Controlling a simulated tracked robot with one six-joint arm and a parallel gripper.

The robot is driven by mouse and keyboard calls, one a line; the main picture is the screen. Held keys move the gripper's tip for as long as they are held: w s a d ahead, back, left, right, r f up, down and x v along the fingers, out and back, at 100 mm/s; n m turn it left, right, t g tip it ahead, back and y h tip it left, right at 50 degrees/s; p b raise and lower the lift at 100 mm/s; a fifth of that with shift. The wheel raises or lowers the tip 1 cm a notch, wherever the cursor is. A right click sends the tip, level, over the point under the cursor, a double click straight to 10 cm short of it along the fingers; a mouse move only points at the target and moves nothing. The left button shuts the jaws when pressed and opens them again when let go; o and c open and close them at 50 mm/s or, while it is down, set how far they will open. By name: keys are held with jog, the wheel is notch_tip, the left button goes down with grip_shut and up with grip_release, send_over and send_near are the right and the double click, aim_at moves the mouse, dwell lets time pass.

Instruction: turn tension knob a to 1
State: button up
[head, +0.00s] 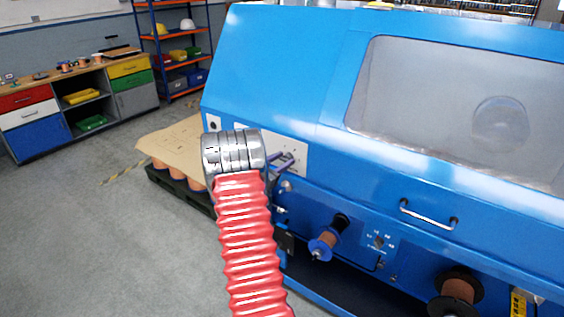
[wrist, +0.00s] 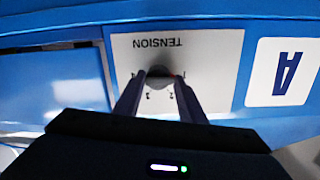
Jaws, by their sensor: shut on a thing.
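Tension knob a (wrist: 158,70) is a small dark knob on a white panel (wrist: 215,50) marked TENSION, upside down in the wrist view. A white plate with a blue letter A (wrist: 285,73) is to the right of the panel. My gripper (wrist: 158,80) is shut on the knob, one finger on each side. Small scale marks show around the knob, partly hidden by the fingers. I cannot tell which mark the knob points to. In the head view my gripper (head: 283,162) reaches the white panel (head: 298,143) on the machine's left part; my arm hides part of it.
The large blue machine (head: 275,60) has a window, a handle (head: 428,215) and a copper-wire spool (head: 323,243) low on its front. A pallet with cardboard (head: 165,150) stands to its left. Open grey floor (head: 90,220) lies further left, before a workbench (head: 75,95).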

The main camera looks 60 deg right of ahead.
jog(key=shift+s+f, duration=0.45)
jog(key=o, duration=0.8)
jog(key=shift+c, duration=0.2)
jog(key=shift+o, duration=0.7)
jog(key=shift+w+r, duration=0.15)
jog(key=shift+r, duration=0.05)
jog(key=shift+w+r, duration=0.1)
jog(key=v, duration=1.3)
jog(key=shift+a, duration=0.4)
